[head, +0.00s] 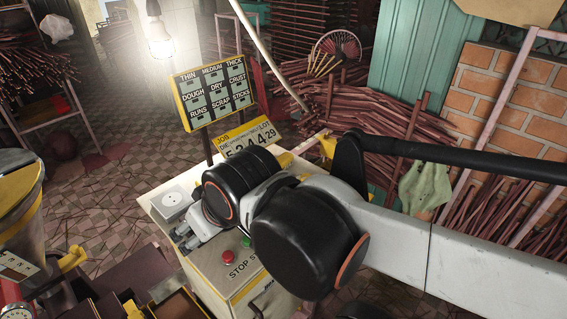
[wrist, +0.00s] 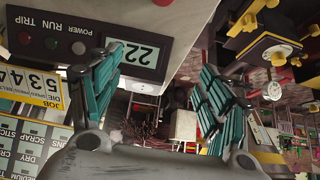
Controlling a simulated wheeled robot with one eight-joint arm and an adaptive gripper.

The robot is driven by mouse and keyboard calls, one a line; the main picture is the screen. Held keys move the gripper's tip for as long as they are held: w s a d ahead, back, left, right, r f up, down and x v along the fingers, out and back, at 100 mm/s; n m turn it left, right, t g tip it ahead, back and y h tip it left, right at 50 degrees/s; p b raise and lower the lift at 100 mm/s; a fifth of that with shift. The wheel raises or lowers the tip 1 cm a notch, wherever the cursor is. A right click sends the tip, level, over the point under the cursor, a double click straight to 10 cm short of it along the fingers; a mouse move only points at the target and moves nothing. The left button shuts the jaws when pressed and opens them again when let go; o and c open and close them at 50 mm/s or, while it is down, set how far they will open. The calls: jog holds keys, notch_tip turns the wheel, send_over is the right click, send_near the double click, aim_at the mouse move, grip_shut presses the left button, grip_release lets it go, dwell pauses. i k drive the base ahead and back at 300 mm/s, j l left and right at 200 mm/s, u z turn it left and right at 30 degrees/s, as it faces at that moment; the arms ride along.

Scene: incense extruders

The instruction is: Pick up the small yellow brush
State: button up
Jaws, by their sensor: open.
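I cannot make out the small yellow brush for certain in either view. In the head view a small yellow piece (head: 285,160) shows behind my arm, and another yellow piece (head: 72,259) is at the left by the machine; I cannot tell what either is. My gripper (wrist: 166,62) shows in the wrist view with its teal ribbed fingers spread apart and nothing between them. In the head view my arm links cover the gripper and part of the cabinet top.
A cream cabinet (head: 215,270) with red and green buttons stands under my arm. Behind it are a label board (head: 212,92) and a yellow job counter (head: 248,137). A yellow-topped machine (head: 20,205) is at the left. Stick bundles (head: 395,135) lie behind. Tiled floor (head: 115,195) is open between.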

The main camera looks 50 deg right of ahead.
aim_at(286, 158)
jog(key=l+z, duration=0.25)
jog(key=z, duration=0.15)
jog(key=l+z, duration=0.5)
jog(key=z, duration=0.25)
